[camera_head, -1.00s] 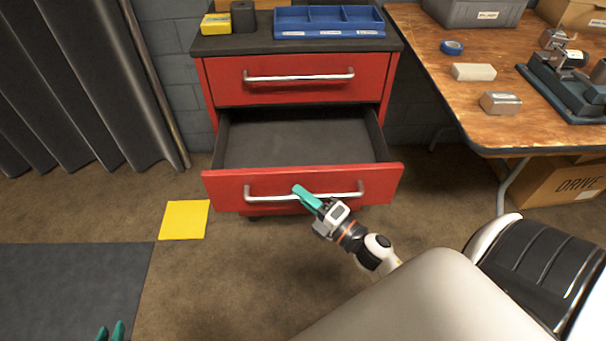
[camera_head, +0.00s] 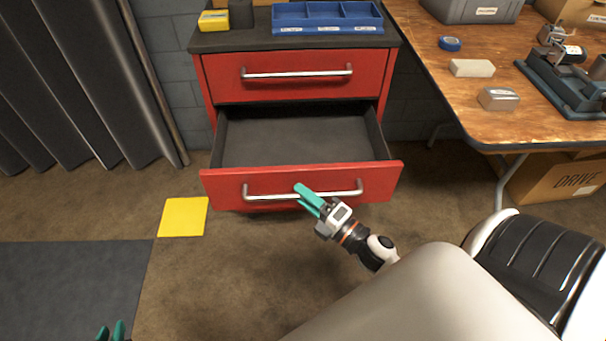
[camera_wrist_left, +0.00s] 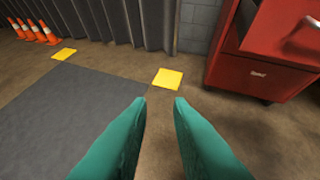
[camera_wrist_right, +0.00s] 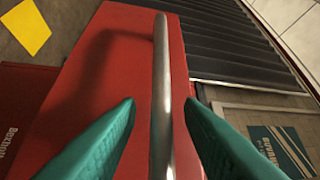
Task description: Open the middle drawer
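The red drawer (camera_head: 350,188) below the top drawer (camera_head: 225,88) is pulled well out, and its dark, empty inside (camera_head: 300,140) shows. Its silver handle (camera_head: 265,192) runs across the front. My right gripper (camera_head: 304,194) is at the middle of this handle. In the right wrist view its fingers (camera_wrist_right: 161,105) are open on either side of the handle (camera_wrist_right: 161,60), with gaps showing.
A blue tray (camera_head: 328,30) and a yellow box (camera_head: 213,20) stand on the cabinet top. A wooden workbench (camera_head: 450,85) with tools stands at the right. A yellow floor square (camera_head: 183,217) and a dark mat (camera_head: 70,285) lie at the left. Orange cones (camera_wrist_left: 35,30) stand far off.

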